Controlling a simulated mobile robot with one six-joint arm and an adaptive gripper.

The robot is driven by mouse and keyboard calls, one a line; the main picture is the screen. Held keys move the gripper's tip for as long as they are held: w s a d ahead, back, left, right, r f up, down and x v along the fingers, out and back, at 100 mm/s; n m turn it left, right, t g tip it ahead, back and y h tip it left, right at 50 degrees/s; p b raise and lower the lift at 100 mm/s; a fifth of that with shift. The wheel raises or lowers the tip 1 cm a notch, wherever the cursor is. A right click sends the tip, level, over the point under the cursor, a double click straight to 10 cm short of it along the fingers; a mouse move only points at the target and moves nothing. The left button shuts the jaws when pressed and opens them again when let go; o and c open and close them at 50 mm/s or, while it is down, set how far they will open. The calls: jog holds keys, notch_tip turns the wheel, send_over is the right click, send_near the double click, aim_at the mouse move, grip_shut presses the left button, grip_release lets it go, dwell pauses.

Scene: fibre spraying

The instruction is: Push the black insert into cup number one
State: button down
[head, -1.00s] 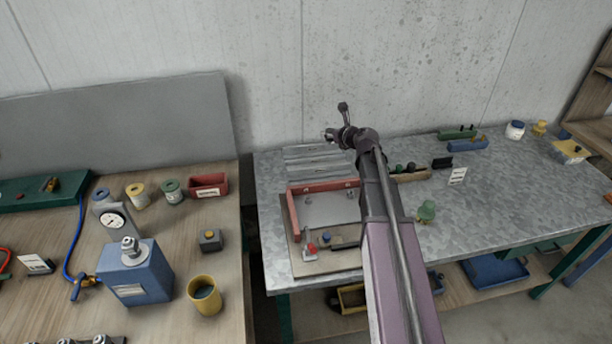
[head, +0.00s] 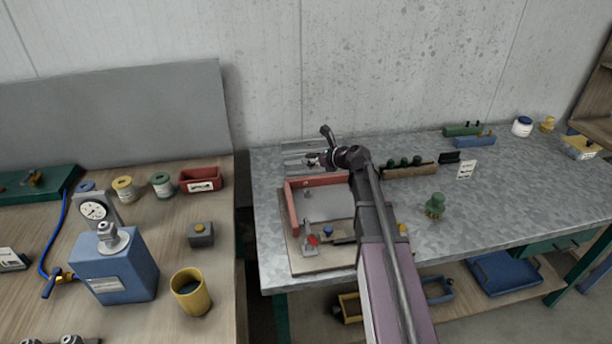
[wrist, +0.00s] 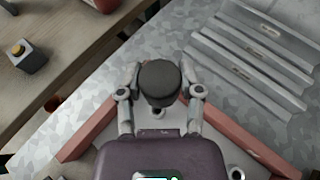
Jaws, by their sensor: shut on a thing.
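My gripper (head: 318,159) is above the back left of the metal table in the head view. In the wrist view, its two fingers (wrist: 160,95) are shut on a dark, round-topped cylinder (wrist: 159,80), which looks like the black insert. The cylinder is over the red-railed fixture (wrist: 88,130); its lower end is hidden. I cannot make out a cup marked number one. A yellow cup (head: 191,303) with dark contents stands on the wooden table at left, with no readable number.
The fixture's red rail (head: 293,208) and a red-knobbed clamp (head: 310,241) stand near the gripper. Slotted grey strips (wrist: 255,60) lie behind. A wooden rack (head: 410,171) with several dark knobs and a green figure (head: 435,206) are to the right.

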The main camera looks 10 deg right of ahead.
jog(key=shift+s+a+f+n+g+y+b, duration=0.2)
jog(key=shift+a+f+b, duration=0.15)
jog(key=shift+f, duration=0.2)
jog(key=shift+s+a+f+n+g+y+b, duration=0.1)
jog(key=shift+a+f+n+y+b, duration=0.2)
jog(key=shift+f, duration=0.2)
jog(key=shift+d, duration=0.15)
jog(key=shift+f+b, duration=2.85)
jog(key=shift+b, duration=0.05)
jog(key=shift+f+b, duration=1.65)
jog(key=shift+f, duration=0.05)
jog(key=shift+c, duration=0.9)
grip_release()
jog(key=shift+r, duration=0.15)
